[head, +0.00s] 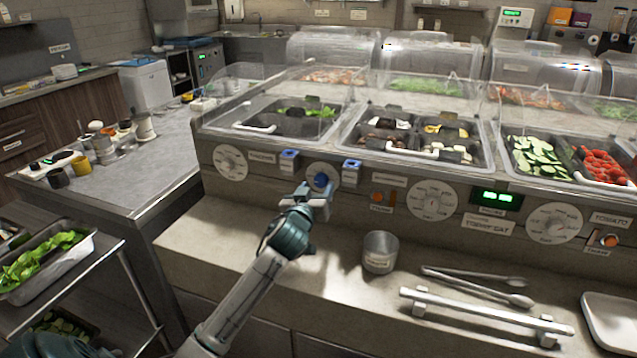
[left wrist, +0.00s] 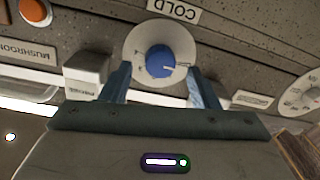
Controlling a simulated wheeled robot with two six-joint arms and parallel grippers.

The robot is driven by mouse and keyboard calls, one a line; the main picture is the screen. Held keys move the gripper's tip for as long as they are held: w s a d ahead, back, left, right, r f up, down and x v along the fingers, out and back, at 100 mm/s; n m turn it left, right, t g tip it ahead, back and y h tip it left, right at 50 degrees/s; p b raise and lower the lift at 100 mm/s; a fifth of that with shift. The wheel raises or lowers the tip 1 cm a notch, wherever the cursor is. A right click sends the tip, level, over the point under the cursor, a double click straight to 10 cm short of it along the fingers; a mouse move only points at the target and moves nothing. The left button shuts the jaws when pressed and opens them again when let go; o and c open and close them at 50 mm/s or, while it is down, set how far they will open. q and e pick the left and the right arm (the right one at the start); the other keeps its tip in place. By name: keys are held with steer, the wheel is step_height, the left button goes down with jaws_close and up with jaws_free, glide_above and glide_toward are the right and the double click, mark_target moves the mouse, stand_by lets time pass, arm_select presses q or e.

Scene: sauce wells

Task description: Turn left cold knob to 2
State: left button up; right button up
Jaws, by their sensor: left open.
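The cold knob (head: 321,180) is a blue round knob on a white dial, set in the front panel of the counter below the left food wells. In the left wrist view the blue knob (left wrist: 160,61) sits on its dial under an upside-down COLD label (left wrist: 172,11). A pale pointer mark on it faces right in that picture. My left gripper (head: 315,192) is in front of the dial, open, with one finger on either side of the knob. In the left wrist view the left gripper (left wrist: 160,85) shows gaps between its fingers and the knob.
Blue-topped blocks (head: 352,166) stick out beside the dial. More white dials (head: 434,202) and a green display (head: 497,199) are to the right.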

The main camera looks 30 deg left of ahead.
mark_target(321, 181)
arm_select(q)
steer(key=shift+x, duration=1.15)
arm_select(e)
steer(key=shift+s+f, duration=0.4)
steer(key=shift+f, duration=0.05)
arm_select(q)
steer(key=c, duration=1)
